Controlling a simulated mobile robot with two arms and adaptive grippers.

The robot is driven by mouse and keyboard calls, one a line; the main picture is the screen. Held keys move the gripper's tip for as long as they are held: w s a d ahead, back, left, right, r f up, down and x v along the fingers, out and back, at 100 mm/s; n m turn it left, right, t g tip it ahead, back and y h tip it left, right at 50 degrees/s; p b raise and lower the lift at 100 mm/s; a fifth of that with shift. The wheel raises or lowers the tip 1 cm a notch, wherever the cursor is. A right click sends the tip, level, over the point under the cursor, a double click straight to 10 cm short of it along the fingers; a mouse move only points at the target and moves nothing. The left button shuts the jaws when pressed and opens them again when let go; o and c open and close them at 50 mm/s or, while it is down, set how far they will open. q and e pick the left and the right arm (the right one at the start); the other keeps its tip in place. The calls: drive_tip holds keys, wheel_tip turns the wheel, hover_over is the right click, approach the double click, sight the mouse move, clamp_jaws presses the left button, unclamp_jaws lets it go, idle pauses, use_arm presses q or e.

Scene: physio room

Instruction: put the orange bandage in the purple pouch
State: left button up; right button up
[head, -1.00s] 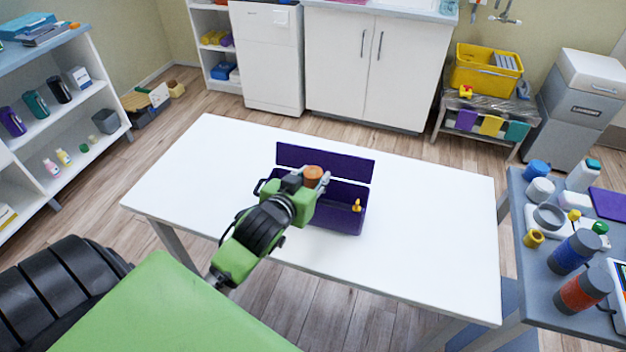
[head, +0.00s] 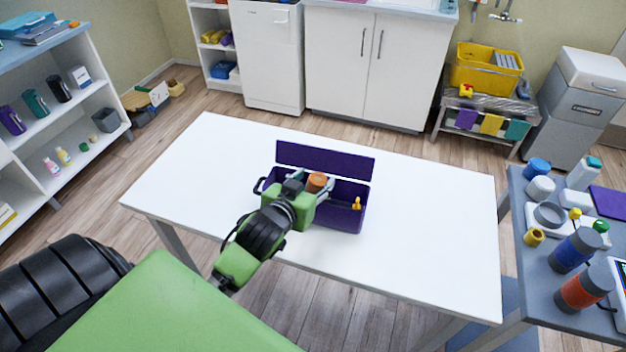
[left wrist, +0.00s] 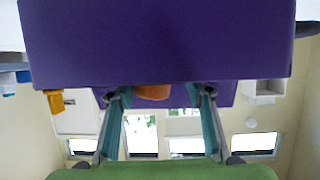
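The orange bandage (head: 316,182) is a short cylinder at the fingertips of my left gripper (head: 314,189). The gripper appears shut on it, over the pouch. In the left wrist view the bandage (left wrist: 153,92) shows only partly past the pouch's near wall (left wrist: 160,45), between the two fingers (left wrist: 160,95); the grip contact is hidden. The purple pouch (head: 345,219) stands on the white table with its lid (head: 325,161) raised at the back. A yellow-orange tab (head: 357,203) is on its right part. How deep the bandage sits is hidden. My right gripper is not in view.
The white table (head: 420,210) is clear around the pouch. A grey table (head: 521,195) with bottles, jars and rolls stands at the right. Shelves (head: 85,100) stand at the left, and white cabinets (head: 365,60) are at the back.

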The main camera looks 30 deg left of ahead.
use_arm(q)
drive_tip(key=shift+r, duration=0.15)
drive_tip(key=p+v, duration=0.2)
drive_tip(key=v, duration=1)
drive_tip(key=shift+r, duration=0.45)
